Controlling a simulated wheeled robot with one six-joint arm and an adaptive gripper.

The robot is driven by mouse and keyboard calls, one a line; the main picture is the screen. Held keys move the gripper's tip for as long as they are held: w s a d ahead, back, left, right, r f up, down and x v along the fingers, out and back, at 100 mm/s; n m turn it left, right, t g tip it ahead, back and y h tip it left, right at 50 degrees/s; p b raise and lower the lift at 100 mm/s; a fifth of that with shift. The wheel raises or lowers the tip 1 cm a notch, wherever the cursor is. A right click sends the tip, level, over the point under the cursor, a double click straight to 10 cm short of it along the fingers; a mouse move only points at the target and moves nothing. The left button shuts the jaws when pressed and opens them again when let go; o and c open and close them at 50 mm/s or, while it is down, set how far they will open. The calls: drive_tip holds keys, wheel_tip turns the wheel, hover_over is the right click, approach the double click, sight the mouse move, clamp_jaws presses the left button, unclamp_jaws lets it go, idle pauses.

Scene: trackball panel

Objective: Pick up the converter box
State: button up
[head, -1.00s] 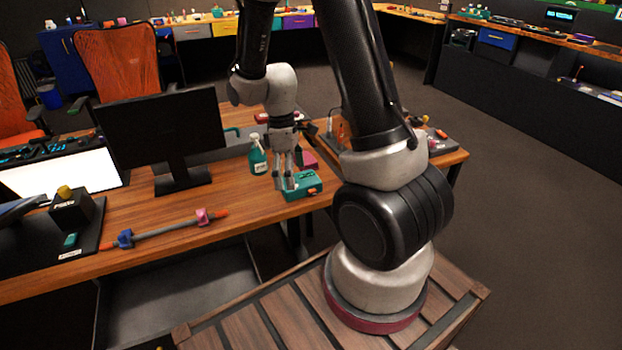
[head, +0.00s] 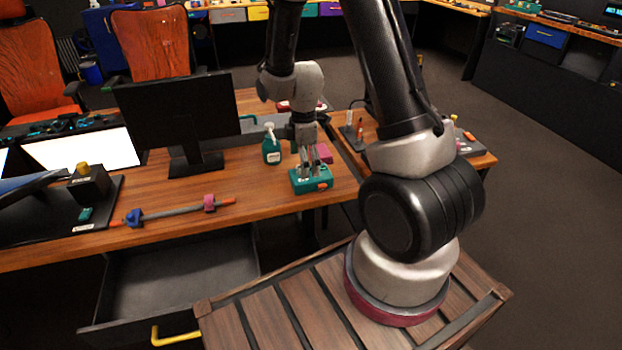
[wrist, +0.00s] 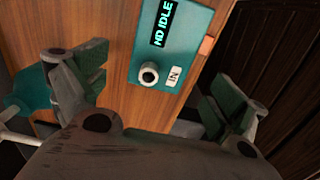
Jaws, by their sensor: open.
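The converter box (head: 312,185) is a small teal box on the front right part of the wooden desk. In the wrist view the converter box (wrist: 178,52) shows a dark display reading "ND IDLE", a round connector and an "IN" label. My gripper (head: 308,172) points down over the box in the head view. In the wrist view the open gripper (wrist: 155,92) has its green-padded fingers spread wide, with the box's near end between and beyond them. Nothing is held. I cannot tell how high the fingertips are above the desk.
A teal bottle (head: 271,147) stands left of the box, and a pink object (head: 323,153) lies behind it. A monitor (head: 180,120) and a rod with blue and pink clamps (head: 175,212) are further left. An open drawer (head: 180,275) sticks out below the desk edge.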

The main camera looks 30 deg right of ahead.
sight(311, 176)
drive_tip(key=f, duration=0.5)
drive_tip(key=shift+a+f, duration=0.15)
drive_tip(key=shift+a, duration=0.25)
drive_tip(key=c, duration=1.2)
